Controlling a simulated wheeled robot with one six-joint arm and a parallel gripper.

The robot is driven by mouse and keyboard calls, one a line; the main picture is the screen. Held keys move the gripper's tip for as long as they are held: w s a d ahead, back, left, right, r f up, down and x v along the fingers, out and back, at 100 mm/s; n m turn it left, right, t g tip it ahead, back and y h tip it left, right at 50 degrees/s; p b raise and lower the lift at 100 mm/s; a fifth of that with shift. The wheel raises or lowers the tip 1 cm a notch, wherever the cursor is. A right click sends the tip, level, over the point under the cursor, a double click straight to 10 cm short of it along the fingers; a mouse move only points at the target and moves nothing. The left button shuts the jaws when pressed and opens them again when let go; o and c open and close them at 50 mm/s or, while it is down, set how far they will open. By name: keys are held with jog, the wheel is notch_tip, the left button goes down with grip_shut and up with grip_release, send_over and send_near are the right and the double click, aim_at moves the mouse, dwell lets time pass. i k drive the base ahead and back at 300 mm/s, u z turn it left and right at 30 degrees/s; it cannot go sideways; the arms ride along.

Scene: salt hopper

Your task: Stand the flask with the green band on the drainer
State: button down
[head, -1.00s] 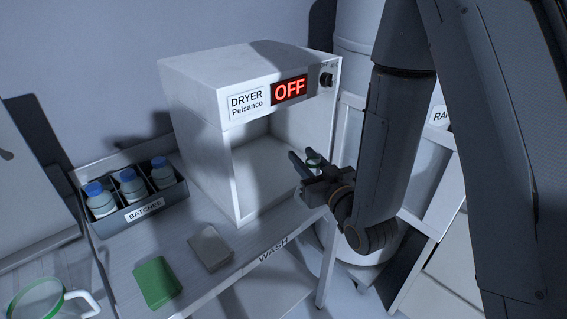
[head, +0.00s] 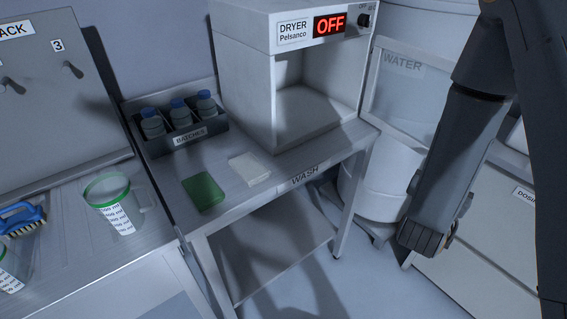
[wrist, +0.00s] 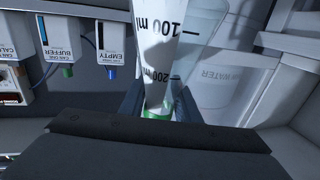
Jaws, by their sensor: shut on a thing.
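My gripper (wrist: 160,105) is shut on a clear flask (wrist: 158,50) with black volume marks. A green band (wrist: 157,114) shows low on the flask, between the fingers. The flask's upper end runs out of the wrist view. In the head view my arm is at the right, and the gripper and flask cannot be made out there. A grooved metal worktop (head: 85,248) at the lower left may be the drainer.
A green-rimmed jug (head: 125,212) and a blue brush (head: 22,218) are on the left worktop. The wash table holds a batches box (head: 187,138), a green pad (head: 203,192), a pale pad (head: 250,169) and a dryer (head: 245,95). Dispensers (wrist: 112,38) hang in the wrist view.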

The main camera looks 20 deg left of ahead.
aim_at(80, 249)
jog(key=z, duration=0.75)
jog(key=k, duration=0.7)
jog(key=z, duration=0.95)
jog(key=k, duration=1.15)
jog(key=u, duration=0.55)
jog(key=k, duration=0.95)
jog(key=u, duration=0.9)
